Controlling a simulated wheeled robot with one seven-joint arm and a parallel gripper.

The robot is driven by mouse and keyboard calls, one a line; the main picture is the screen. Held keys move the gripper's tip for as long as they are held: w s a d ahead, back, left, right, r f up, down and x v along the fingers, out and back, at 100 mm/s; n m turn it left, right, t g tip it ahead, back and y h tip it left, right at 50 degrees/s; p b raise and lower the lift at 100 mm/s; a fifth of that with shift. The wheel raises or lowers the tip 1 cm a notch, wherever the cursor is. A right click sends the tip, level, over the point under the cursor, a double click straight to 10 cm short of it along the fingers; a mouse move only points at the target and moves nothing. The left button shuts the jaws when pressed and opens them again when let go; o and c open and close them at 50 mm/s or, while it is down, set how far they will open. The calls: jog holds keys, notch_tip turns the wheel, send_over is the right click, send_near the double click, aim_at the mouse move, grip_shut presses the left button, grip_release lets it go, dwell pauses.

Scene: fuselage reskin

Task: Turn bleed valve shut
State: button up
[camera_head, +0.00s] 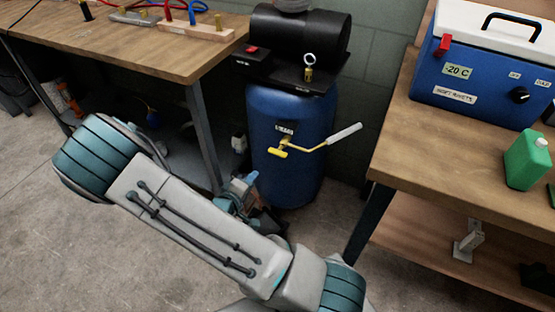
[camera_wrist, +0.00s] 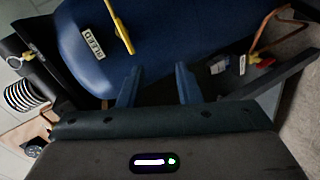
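The blue tank (camera_head: 290,110) stands upright on the floor between two benches. On its front is the bleed valve (camera_head: 284,144), with a yellow body and a yellow lever that slants up right to a pale grip (camera_head: 345,134). In the wrist view the yellow valve handle (camera_wrist: 121,34) is beside the BLEED label (camera_wrist: 91,42) on the tank (camera_wrist: 170,35). My gripper (camera_wrist: 158,82) is open and empty, its two fingers apart, near the tank and off the valve handle. In the head view my arm partly hides the gripper, low and left of the valve.
A black compressor top (camera_head: 300,35) with a red switch and a ring-topped fitting sits on the tank. The left bench (camera_head: 120,45) and the right bench (camera_head: 440,150) flank it closely. A blue cooler (camera_head: 480,85) and a green container (camera_head: 527,160) stand on the right bench.

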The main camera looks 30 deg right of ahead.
aim_at(277, 152)
jog(key=w+d+h, duration=0.1)
jog(key=w+d, duration=0.1)
jog(key=d, duration=0.2)
jog(key=w+d+n+t+h+b, duration=0.1)
jog(key=w+d, duration=0.1)
jog(key=d, duration=0.2)
jog(key=w+d+n+t+h+b, duration=0.1)
jog(key=w+d, duration=0.2)
jog(key=d, duration=0.1)
jog(key=shift+d+r, duration=0.25)
grip_shut()
